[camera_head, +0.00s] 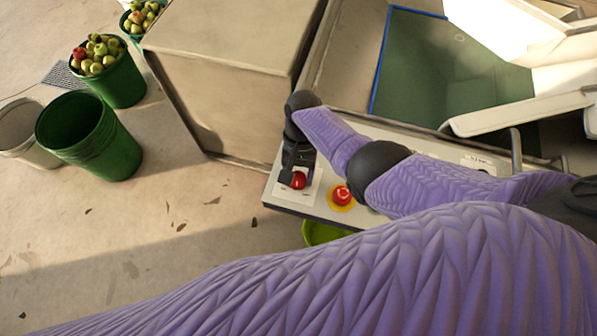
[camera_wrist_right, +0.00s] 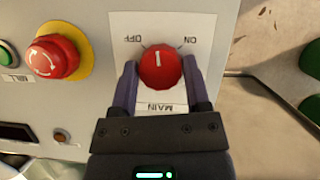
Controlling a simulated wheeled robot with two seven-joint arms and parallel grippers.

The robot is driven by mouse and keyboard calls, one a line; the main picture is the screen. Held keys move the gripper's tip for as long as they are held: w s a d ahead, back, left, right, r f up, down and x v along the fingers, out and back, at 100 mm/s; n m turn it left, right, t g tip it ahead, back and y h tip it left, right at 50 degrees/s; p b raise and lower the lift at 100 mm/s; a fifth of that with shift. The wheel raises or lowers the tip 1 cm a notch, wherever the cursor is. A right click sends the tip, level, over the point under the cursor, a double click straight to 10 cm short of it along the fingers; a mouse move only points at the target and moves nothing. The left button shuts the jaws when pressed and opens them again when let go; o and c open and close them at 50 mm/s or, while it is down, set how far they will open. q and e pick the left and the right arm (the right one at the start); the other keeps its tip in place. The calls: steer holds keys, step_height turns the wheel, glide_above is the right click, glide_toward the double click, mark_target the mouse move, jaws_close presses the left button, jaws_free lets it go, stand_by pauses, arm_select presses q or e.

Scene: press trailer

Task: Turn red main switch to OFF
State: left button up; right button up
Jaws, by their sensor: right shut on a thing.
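The red main switch (camera_wrist_right: 160,69) is a round knob on a white plate marked OFF, ON and MAIN in the right wrist view. Its white line points up in that picture, between the OFF mark at upper left and the ON mark at upper right. My right gripper (camera_wrist_right: 163,82) is shut on the knob, one dark finger on each side. In the head view the red switch (camera_head: 298,180) is at the panel's left end, with my right gripper (camera_head: 294,172) over it. My left gripper is not in view.
A red emergency stop button (camera_head: 342,195) on a yellow ring sits beside the switch on the grey panel (camera_wrist_right: 85,105). A green button (camera_wrist_right: 7,54) is further along. Green buckets (camera_head: 90,137), some with apples, stand on the floor at left. A large beige box (camera_head: 225,45) stands behind the panel.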

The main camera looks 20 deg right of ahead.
steer(key=n+h, duration=0.1)
steer(key=n, duration=0.2)
steer(key=shift+n, duration=0.3)
steer(key=shift+a+n+h, duration=0.1)
steer(key=shift+n+h, duration=0.8)
steer(key=shift+n, duration=0.9)
steer(key=o, duration=1.3)
steer(key=p+v, duration=0.2)
steer(key=v, duration=0.8)
steer(key=shift+f+p, duration=0.1)
steer(key=shift+p, duration=0.2)
